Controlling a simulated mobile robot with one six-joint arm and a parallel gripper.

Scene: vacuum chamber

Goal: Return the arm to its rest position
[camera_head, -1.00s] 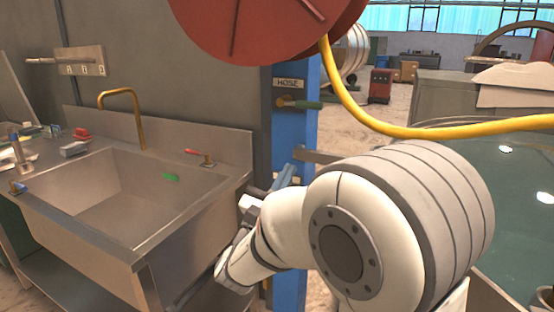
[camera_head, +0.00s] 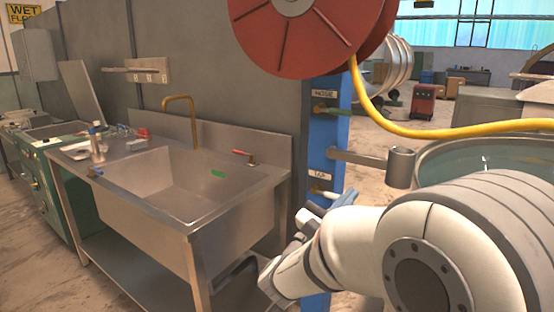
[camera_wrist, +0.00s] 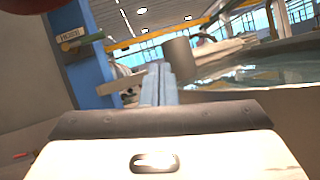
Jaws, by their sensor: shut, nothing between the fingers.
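My arm reaches in from the lower right of the head view, bent in front of the blue post (camera_head: 320,150). My gripper (camera_head: 343,198) shows as slim blue-grey fingers beside the post, close to the lower handle labelled TAP (camera_head: 322,192). In the wrist view my gripper (camera_wrist: 159,82) points forward with its two fingers together and nothing between them. The fingers look apart from the post. The wrist hides part of the post's lower end.
A steel sink (camera_head: 180,195) with a brass faucet (camera_head: 180,98) stands to the left. A red hose reel (camera_head: 295,35) with a yellow hose (camera_head: 420,130) hangs above. A water tank (camera_head: 480,155) is at the right, with a metal cup (camera_head: 401,167) on a bracket near it.

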